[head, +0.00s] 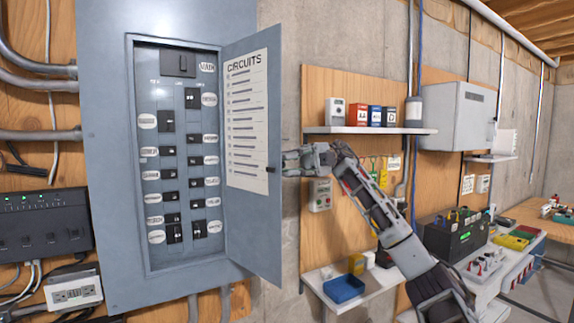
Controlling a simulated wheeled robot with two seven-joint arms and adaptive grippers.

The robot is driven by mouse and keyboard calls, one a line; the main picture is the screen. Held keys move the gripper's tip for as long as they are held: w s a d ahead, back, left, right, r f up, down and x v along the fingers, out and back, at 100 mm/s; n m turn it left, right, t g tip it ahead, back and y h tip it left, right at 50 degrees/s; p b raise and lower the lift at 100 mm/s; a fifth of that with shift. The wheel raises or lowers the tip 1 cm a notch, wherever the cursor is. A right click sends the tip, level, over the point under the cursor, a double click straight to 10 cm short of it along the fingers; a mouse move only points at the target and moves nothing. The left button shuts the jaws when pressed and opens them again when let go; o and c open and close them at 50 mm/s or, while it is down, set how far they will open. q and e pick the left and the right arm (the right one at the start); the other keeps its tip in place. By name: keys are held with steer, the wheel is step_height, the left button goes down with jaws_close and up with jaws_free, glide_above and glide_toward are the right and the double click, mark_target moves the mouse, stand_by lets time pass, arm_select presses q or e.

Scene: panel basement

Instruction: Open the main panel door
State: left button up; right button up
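The main panel (105,180) is a tall grey box on the wall at the left of the head view. Its door (255,215) stands swung out to the right, with a white CIRCUITS sheet on its inner face. The breakers inside are exposed. A small dark latch (271,169) sits at the door's free edge. My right gripper (286,161) is just right of that edge, at about latch height. Its fingertips are close to the door or partly behind it; contact and finger opening are unclear. My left gripper is out of view.
A shelf (370,131) with small coloured boxes and a grey wall cabinet (457,115) are right of the panel. A lower shelf holds a blue bin (343,288). A dark toolbox (455,236) stands on a bench at right. A black power unit (43,233) is at far left.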

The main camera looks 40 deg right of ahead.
steer(key=shift+o, duration=1.3)
steer(key=shift+d, duration=0.15)
steer(key=w+d, duration=0.1)
steer(key=d, duration=1)
steer(key=shift+d, duration=0.3)
